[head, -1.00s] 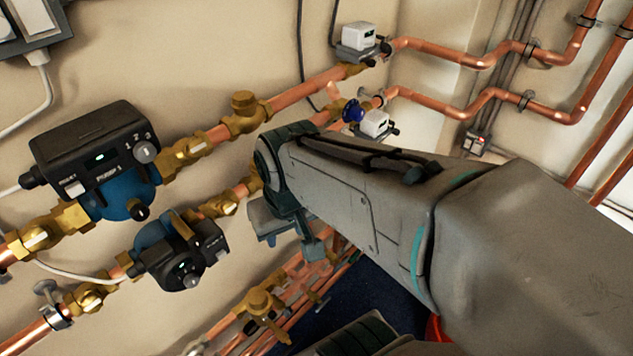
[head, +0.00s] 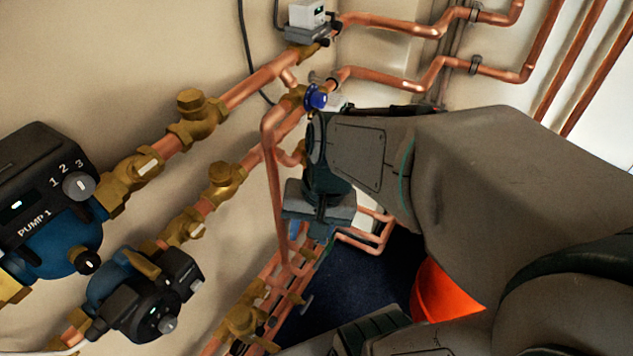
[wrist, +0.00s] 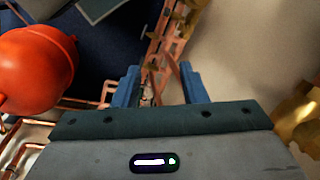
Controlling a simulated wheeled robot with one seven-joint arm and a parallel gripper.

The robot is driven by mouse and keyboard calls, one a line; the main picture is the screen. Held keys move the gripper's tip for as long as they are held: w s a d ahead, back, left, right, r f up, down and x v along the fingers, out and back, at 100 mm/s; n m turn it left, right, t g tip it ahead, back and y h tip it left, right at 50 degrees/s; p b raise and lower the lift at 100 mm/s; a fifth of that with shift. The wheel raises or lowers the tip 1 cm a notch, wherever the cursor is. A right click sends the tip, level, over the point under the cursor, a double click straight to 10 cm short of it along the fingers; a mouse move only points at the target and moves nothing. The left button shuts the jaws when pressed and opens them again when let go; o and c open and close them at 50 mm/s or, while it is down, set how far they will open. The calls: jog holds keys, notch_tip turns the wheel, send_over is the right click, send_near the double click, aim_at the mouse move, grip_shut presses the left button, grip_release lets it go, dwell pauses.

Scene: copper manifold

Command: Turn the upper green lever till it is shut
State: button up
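No green lever can be made out in either view; small fittings low on the pipes are partly hidden behind my gripper. My gripper (head: 312,232) points down beside the vertical copper pipe in the head view. In the wrist view its two blue fingers (wrist: 162,86) stand apart with nothing held between them. Beyond the fingers, the lower copper manifold pipes (wrist: 158,45) run away in the gap, apart from the fingertips. The lower manifold also shows in the head view with brass valves (head: 240,320) on it; their handle colours are too small to tell.
Pump 1 (head: 45,200) and a smaller pump (head: 145,290) sit on the wall pipes at left. A blue knob (head: 316,98) is just above my wrist. A red tank (wrist: 38,65) stands beside the gripper. Dark blue floor (head: 370,275) lies open below.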

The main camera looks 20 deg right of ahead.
jog(key=w+d+f+m+t+y+b, duration=0.1)
jog(key=w+f+m+y+b, duration=0.2)
jog(key=f+m+b, duration=0.35)
jog(key=w+f+m+t+y+b, duration=0.2)
jog(key=f+m+y+b, duration=0.1)
jog(key=f+m, duration=0.55)
jog(key=w+d+f+m+t+y+b, duration=0.1)
jog(key=w+f+m+y+b, duration=0.25)
jog(key=f+m, duration=0.4)
jog(key=w+d+f+m+t+h+b, duration=0.2)
jog(key=d+f+m+t+h+b, duration=0.25)
jog(key=d+f+m, duration=0.4)
jog(key=w+d+f+m+t+h+b, duration=0.25)
jog(key=d+f+m+t+b, duration=0.3)
jog(key=d+m, duration=0.6)
jog(key=w+a+b, duration=0.1)
jog(key=w+a, duration=0.1)
jog(key=w, duration=0.2)
jog(key=w+a+f+m+b, duration=0.1)
jog(key=w+a, duration=0.1)
jog(key=w, duration=0.2)
jog(key=w+a+f+m+b, duration=0.1)
jog(key=w, duration=0.3)
jog(key=shift+w+a+f+m+t, duration=0.1)
jog(key=shift+w+a+m+t, duration=0.1)
jog(key=shift+a+m+t, duration=0.15)
grip_shut()
